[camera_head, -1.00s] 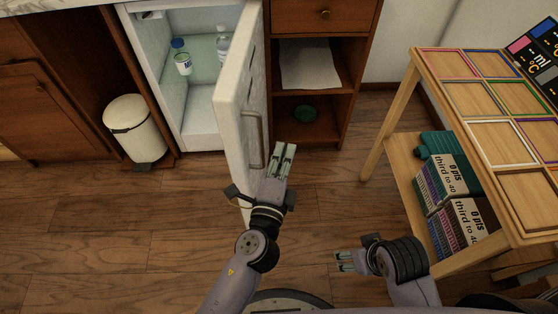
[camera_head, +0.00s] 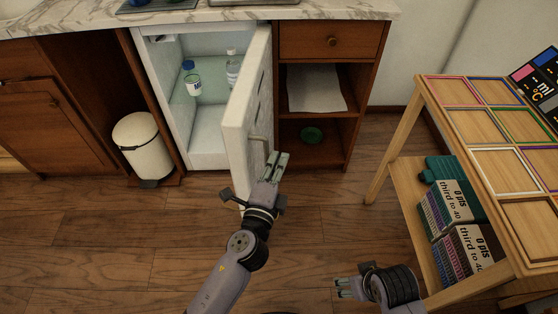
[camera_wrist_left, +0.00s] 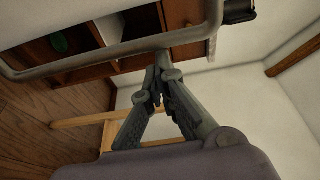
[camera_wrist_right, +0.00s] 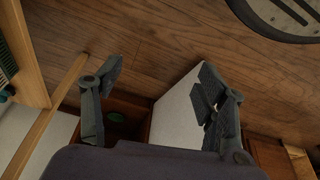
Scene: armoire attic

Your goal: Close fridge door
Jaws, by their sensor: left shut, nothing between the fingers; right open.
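The white fridge (camera_head: 208,141) stands under the counter, its door (camera_head: 240,138) swung open toward me. A bottle and a blue-capped container show inside. My left gripper (camera_head: 277,160) is shut and empty beside the outer face of the door, close to the door handle (camera_head: 261,140); I cannot tell whether it touches. In the left wrist view the handle (camera_wrist_left: 110,62) crosses in front of the closed left fingers (camera_wrist_left: 160,88). My right gripper (camera_head: 340,288) is open and empty, low over the floor by the wooden table. The right wrist view shows its fingers (camera_wrist_right: 158,95) apart.
A white bin (camera_head: 143,146) stands left of the fridge. Wooden shelves (camera_head: 313,115) with paper and a green bowl (camera_head: 311,134) are right of it. A wooden table (camera_head: 465,110) with boxes on its lower shelf is at right. Floor (camera_head: 120,230) is free in front.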

